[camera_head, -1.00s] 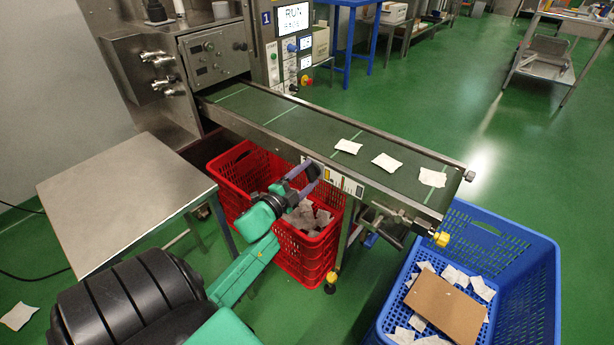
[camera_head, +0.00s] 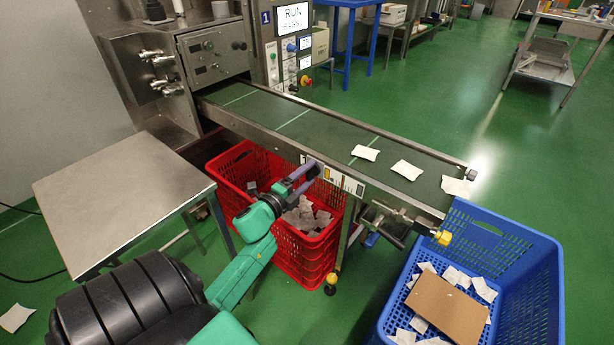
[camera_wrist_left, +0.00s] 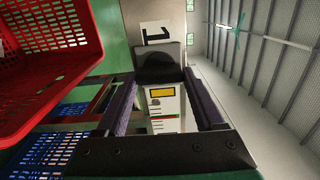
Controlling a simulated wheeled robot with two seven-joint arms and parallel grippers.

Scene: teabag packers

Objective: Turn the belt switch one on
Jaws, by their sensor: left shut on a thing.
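The belt switch is a black knob (camera_wrist_left: 158,66) on the conveyor's near side. In the left wrist view it sits between the tips of my left gripper (camera_wrist_left: 160,92), below a white label reading 1 (camera_wrist_left: 156,33). My left gripper is shut on the knob. In the head view my left gripper (camera_head: 308,174) reaches the belt's side rail from the lower left, its purple fingers hiding the knob. A switch panel (camera_head: 345,182) with a yellow mark shows just right of the fingers. The conveyor belt (camera_head: 300,122) carries several white teabags near its right end. My right gripper is not in view.
A red crate (camera_head: 228,165) with teabags stands under the belt, beneath my left gripper. A blue crate (camera_head: 545,260) with teabags and a brown board stands at the belt's right end. A steel table (camera_head: 125,190) is at left. A control screen (camera_head: 293,18) reads RUN.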

